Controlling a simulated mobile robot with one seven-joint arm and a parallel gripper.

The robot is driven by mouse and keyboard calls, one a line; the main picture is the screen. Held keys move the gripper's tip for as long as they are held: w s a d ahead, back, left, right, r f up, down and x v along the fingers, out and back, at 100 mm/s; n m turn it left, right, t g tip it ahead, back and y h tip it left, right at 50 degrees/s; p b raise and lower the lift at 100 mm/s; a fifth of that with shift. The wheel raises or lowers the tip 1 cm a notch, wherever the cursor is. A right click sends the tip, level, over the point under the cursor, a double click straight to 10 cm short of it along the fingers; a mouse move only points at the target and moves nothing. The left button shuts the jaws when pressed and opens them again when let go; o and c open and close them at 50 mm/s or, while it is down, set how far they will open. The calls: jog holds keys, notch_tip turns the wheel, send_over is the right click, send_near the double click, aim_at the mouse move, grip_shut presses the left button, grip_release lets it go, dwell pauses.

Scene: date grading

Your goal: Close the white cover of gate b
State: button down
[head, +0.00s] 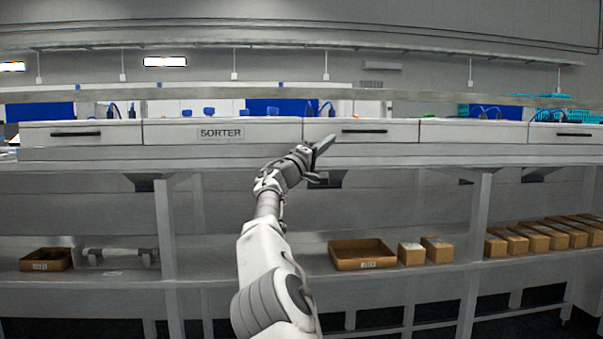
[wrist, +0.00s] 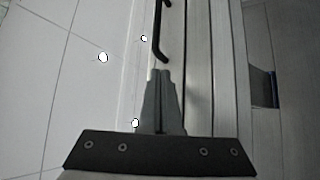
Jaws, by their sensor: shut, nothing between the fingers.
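A pale cover with a black bar handle (head: 365,131) sits in the front of the long sorter, just right of the SORTER panel. I read no gate letter on it, so I cannot tell whether it is gate b's cover. It looks flush with the front. My gripper (head: 328,143) is at this cover's left end, left of the handle. In the wrist view my gripper (wrist: 162,74) is shut and empty, its fingertips just short of the handle's near end (wrist: 162,52). I cannot tell whether they touch the front.
Similar covers with black handles are at the left (head: 80,147) and right (head: 565,143). A ledge runs below the front. Dark chutes hang beneath it. The lower shelf holds an open brown tray (head: 362,265) and several small boxes (head: 437,250).

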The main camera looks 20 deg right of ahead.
jog(key=r+v, duration=0.1)
jog(key=v, duration=1)
jog(key=shift+s+a+p, duration=0.35)
jog(key=shift+a, duration=0.1)
jog(key=s+d+f+m+g+y, duration=0.3)
jog(key=s+d+f+g+y, duration=0.15)
jog(key=s+d+f, duration=0.45)
jog(key=s+d+f+m+g+y, duration=0.1)
jog(key=s+d+f+y, duration=0.1)
jog(key=s+f+y, duration=0.35)
jog(key=s+a+f+n+t+y, duration=0.1)
jog(key=s+a+f+y, duration=0.35)
jog(key=s+a, duration=0.5)
jog(key=s+a+f+n+y, duration=0.25)
jog(key=s+a+f, duration=0.25)
jog(key=s+a, duration=0.5)
jog(key=s+a+f+n+t+y, duration=0.1)
jog(key=s+a+f+y, duration=0.35)
jog(key=s+a, duration=0.55)
notch_tip(320, 180, up, 28)
jog(key=w+p, duration=0.1)
jog(key=p, duration=2.7)
jog(key=shift+w+a, duration=0.3)
jog(key=shift+a, duration=0.1)
